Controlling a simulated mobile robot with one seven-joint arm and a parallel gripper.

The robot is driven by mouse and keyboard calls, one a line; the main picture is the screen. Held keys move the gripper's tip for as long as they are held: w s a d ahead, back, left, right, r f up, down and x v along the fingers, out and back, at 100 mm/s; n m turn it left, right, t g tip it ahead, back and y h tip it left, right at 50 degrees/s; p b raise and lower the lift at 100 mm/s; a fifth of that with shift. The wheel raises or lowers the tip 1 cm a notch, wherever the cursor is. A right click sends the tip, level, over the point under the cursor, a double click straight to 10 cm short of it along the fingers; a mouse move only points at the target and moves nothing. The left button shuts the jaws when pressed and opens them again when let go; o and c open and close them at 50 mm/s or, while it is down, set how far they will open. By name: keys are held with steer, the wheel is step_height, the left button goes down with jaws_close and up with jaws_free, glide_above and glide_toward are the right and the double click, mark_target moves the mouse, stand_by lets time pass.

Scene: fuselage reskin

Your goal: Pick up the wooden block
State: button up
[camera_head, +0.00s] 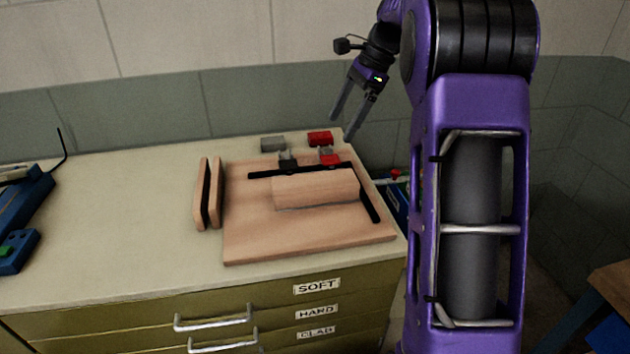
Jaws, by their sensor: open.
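A light wooden block (316,189), long with a curved top, lies on a wooden board (290,241) on the bench top. A black strip lies behind it and another at its right end. My gripper (341,129) is open and empty, with its two fingers pointing down. In the picture it is above and right of the block, near the back right of the bench. It is apart from the block. How high it is above the bench is hard to tell.
Red and grey blocks (320,138) stand behind the board, with small clamps (328,156) at its back. A slotted wooden piece (208,194) stands left of the board. Blue tools (18,225) lie far left. The bench's left middle is clear. Labelled drawers (315,312) are below.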

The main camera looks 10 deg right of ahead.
steer(key=d+y, duration=0.1)
steer(key=d, duration=0.1)
steer(key=m+b, duration=0.1)
steer(key=b, duration=0.2)
glide_toward(316, 181)
steer(key=x, duration=0.5)
steer(key=shift+w+d, duration=0.2)
steer(key=shift+w, duration=0.1)
steer(key=shift+s+b+x, duration=0.15)
steer(key=shift+b+x, duration=0.25)
steer(key=shift+x, duration=1.05)
steer(key=shift+s+b+x, duration=0.15)
steer(key=shift+b+x, duration=0.2)
steer(key=shift+x, duration=1.1)
steer(key=shift+a+r, duration=0.1)
steer(key=shift+r, duration=0.05)
steer(key=c, duration=1.5)
